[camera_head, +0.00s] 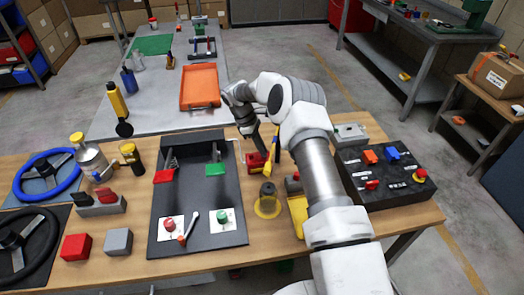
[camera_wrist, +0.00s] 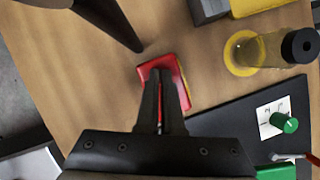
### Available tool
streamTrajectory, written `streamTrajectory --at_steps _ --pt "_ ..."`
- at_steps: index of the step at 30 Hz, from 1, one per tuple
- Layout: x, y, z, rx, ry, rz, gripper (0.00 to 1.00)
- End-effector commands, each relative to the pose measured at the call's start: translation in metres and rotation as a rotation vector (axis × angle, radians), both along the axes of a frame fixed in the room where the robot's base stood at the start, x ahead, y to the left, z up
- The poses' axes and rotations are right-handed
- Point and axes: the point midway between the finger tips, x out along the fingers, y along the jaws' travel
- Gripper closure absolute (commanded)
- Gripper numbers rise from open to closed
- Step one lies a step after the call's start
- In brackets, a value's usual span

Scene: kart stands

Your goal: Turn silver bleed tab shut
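A small red block-shaped unit (camera_head: 256,160) stands on the wooden table; in the wrist view its red body (camera_wrist: 182,84) lies under my fingertips. My gripper (camera_head: 251,143) points down at it, and in the wrist view the fingertips (camera_wrist: 160,76) overlap it. The two fingers are close together with a narrow slit between them, where a little red shows. I cannot make out a silver tab; the fingers hide the middle of the red unit. Whether they pinch anything is not visible.
A clear bottle on a yellow ring (camera_head: 267,201) stands close to the red unit, nearer the camera. A dark board with red and green pedals (camera_head: 190,240) lies to the left. A black switch panel (camera_head: 395,192) lies right of my arm.

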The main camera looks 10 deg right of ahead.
Motion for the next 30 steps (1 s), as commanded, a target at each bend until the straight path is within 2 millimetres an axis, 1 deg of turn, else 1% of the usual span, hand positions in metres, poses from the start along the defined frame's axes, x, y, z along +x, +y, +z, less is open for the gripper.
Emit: streamTrajectory --at_steps 1,6,21,30 --pt "0.0022 0.0003 -0.0035 -0.001 -0.007 -0.029 1.0" --pt "0.0036 -0.0003 -0.0049 0.0 -0.006 -0.16 1.0" --pt "0.0062 -0.004 -0.0009 0.001 -0.005 -0.614 1.0" --pt "0.0066 -0.0056 0.0005 0.002 -0.004 -0.796 1.0"
